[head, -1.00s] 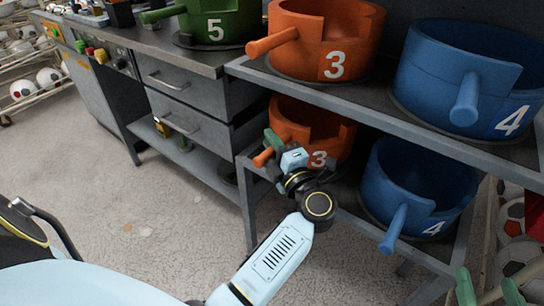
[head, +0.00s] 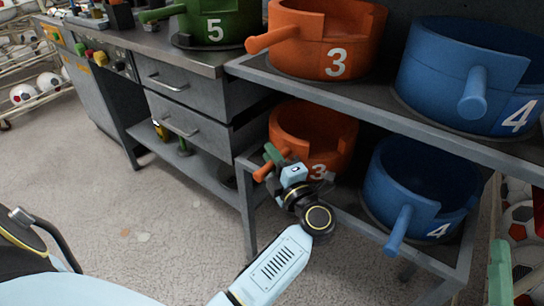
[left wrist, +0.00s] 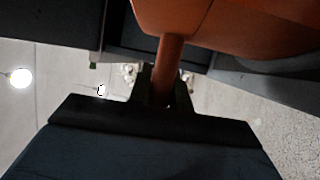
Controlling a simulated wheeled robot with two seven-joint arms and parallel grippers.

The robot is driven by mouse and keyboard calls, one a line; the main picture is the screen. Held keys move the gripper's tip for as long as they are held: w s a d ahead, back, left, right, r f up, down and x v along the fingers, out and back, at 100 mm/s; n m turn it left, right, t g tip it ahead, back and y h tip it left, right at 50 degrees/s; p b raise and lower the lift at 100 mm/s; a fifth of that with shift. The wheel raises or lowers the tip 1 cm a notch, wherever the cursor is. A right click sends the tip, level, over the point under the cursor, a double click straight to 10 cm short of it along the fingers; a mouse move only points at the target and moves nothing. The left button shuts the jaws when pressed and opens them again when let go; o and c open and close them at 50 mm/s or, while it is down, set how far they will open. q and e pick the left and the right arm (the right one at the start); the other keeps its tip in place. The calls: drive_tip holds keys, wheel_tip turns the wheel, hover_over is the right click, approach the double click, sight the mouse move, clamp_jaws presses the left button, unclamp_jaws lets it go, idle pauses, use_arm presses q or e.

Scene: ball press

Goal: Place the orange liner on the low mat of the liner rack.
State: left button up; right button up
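The orange liner marked 3 (head: 328,132) is upright in the lower level of the rack, over its left part. My left gripper (head: 270,160) is shut on its handle, which points front-left. In the left wrist view the handle (left wrist: 168,62) runs between the two fingers (left wrist: 163,90), below the orange wall. My gripper and wrist hide part of the liner's base, and the low mat under it cannot be made out. I cannot tell whether the base touches the shelf. One green finger of my right gripper (head: 501,268) shows at the lower right.
A second orange liner marked 3 (head: 300,50) stands on the upper shelf (head: 355,98). Blue liners marked 4 stand on the upper (head: 440,70) and lower (head: 400,195) levels. A green liner marked 5 (head: 215,22) is on the workbench left of the rack.

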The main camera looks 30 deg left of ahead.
use_arm(q)
drive_tip(key=o, duration=0.4)
drive_tip(key=shift+o, duration=0.2)
drive_tip(key=shift+r, duration=0.1)
drive_tip(key=shift+s+d, duration=0.15)
drive_tip(key=shift+d, duration=0.05)
drive_tip(key=p+v, duration=0.2)
drive_tip(key=v, duration=0.8)
drive_tip(key=d+r+m+t+h, duration=0.5)
drive_tip(key=r+m+t+h, duration=0.5)
drive_tip(key=m+t+h, duration=0.75)
drive_tip(key=s+f+m+g+h, duration=0.3)
drive_tip(key=s+m+g, duration=0.4)
drive_tip(key=m+g, duration=0.4)
drive_tip(key=f+m, duration=0.1)
drive_tip(key=m, duration=0.2)
drive_tip(key=shift+s+m+g+h, duration=0.3)
drive_tip(key=shift+m+g+h, duration=0.05)
use_arm(e)
wheel_tip(320, 180, down, 9)
drive_tip(key=w+d+g+h, duration=0.1)
drive_tip(key=g+h, duration=0.1)
drive_tip(key=g, duration=0.4)
drive_tip(key=shift+d, duration=0.15)
